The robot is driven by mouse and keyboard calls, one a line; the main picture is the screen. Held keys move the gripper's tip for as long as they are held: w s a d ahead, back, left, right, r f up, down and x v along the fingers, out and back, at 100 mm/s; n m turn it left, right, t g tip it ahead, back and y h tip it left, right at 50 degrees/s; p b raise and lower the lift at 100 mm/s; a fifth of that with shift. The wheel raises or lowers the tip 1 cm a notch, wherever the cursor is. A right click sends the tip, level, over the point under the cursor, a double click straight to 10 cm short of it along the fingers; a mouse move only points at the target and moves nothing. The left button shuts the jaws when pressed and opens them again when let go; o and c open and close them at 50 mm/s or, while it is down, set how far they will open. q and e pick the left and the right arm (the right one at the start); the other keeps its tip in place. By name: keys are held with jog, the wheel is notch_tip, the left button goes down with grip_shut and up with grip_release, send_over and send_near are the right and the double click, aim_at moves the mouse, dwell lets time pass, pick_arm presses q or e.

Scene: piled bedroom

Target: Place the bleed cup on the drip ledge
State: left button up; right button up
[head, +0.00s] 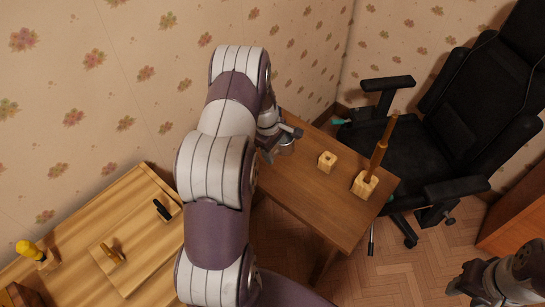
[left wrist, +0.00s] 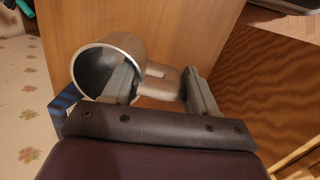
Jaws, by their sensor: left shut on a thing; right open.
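A grey metal cup (left wrist: 108,65), which I take to be the bleed cup, shows in the left wrist view with its round mouth towards the camera. My left gripper (left wrist: 162,88) is shut on it, with a flat metal part of the cup between the fingers. In the head view the cup (head: 286,147) and the left gripper (head: 278,143) are at the far left end of the brown table (head: 314,193), partly hidden by my arm. I cannot tell which thing is the drip ledge. My right gripper (head: 468,293) is open and empty at the lower right, away from the table.
A wooden block with a hole (head: 327,161) and another block holding an upright brown stick (head: 379,150) stand on the brown table. A black chair (head: 430,150) is behind it. A lighter wooden bench (head: 90,245) with several tools is at left. The table's near middle is clear.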

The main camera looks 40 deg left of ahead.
pick_arm(q)
jog(key=w+d+r+m, duration=0.2)
jog(key=w+d+r, duration=0.3)
jog(key=d, duration=0.4)
jog(key=shift+w+d+r+b, duration=0.15)
jog(key=shift+d+r+b, duration=0.2)
jog(key=shift+r, duration=0.25)
jog(key=shift+s+f+m+g+h, duration=0.1)
jog(key=shift+s+m+g+h, duration=0.05)
jog(key=shift+m, duration=0.45)
jog(key=shift+s+f+m+g+h, duration=0.1)
jog(key=shift+m+g+h, duration=0.05)
jog(key=shift+m, duration=0.45)
jog(key=s+d+f+m, duration=0.1)
jog(key=s+d+m, duration=0.1)
jog(key=d+m, duration=0.1)
jog(key=s+d+f+m+g, duration=0.1)
jog(key=s+d+f+m, duration=0.1)
jog(key=m, duration=0.4)
jog(key=s+d+f+m+g, duration=0.1)
jog(key=s+d+m, duration=0.1)
jog(key=d+m, duration=0.1)
jog(key=shift+s+d+f+m, duration=0.3)
jog(key=shift+s+f+m, duration=0.05)
jog(key=shift+m, duration=0.35)
